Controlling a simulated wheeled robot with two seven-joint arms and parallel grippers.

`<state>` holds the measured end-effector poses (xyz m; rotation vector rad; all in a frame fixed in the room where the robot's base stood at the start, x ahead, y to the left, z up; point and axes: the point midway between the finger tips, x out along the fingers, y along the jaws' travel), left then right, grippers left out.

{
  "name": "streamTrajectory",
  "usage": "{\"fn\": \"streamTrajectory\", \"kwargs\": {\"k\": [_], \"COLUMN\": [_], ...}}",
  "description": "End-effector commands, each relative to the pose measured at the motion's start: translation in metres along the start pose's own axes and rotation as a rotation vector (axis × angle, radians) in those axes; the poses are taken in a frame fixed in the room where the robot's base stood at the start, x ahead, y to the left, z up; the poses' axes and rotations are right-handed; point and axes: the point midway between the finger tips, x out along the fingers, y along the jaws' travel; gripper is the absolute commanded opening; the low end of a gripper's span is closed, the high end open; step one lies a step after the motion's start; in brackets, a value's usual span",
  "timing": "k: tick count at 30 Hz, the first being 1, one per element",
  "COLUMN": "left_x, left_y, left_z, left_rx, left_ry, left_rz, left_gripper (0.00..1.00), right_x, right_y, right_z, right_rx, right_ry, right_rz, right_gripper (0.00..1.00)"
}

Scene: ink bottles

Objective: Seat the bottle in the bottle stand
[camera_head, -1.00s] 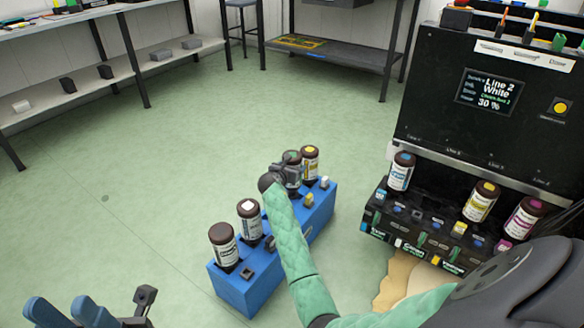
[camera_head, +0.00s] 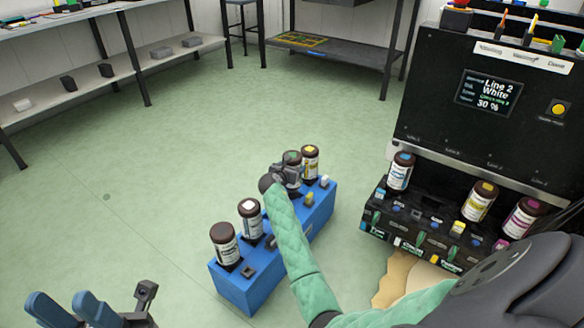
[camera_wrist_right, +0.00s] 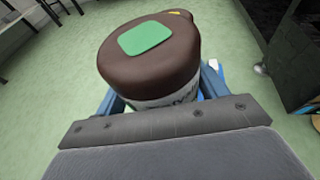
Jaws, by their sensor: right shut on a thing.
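A bottle with a brown cap and a green square (camera_head: 292,156) is at the far part of the blue bottle stand (camera_head: 240,290). In the right wrist view its cap (camera_wrist_right: 147,45) fills the upper middle. My right gripper (camera_head: 286,176) is shut on this bottle, and its blue fingers show on either side in the wrist view. The bottle's base is hidden by my gripper and arm, so I cannot tell whether it rests in its slot. My left gripper (camera_head: 70,312) is at the lower left, empty, with its blue fingers apart.
A black dispenser (camera_head: 480,130) with several bottles stands at the right. The green floor at the left is open.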

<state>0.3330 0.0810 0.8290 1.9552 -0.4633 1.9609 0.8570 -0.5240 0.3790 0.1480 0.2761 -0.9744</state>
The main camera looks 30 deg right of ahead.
Motion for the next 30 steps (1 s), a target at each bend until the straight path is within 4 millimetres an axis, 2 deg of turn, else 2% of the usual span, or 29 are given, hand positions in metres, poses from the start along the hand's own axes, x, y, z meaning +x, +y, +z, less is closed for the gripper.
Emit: {"fn": "streamTrajectory", "kwargs": {"k": [15, 30], "left_x": [0.014, 0.015], "left_y": [0.0, 0.0], "left_z": [0.0, 0.0], "left_rx": [0.0, 0.0], "left_ry": [-0.001, -0.001], "left_rz": [0.0, 0.0], "left_gripper": [0.33, 0.33], "right_x": [0.0, 0.001], "right_y": [-0.001, 0.0], "right_z": [0.003, 0.001], "right_rx": [-0.001, 0.0], "right_ry": [-0.001, -0.001], "right_rz": [0.0, 0.0], "right_gripper": [0.34, 0.34]}}
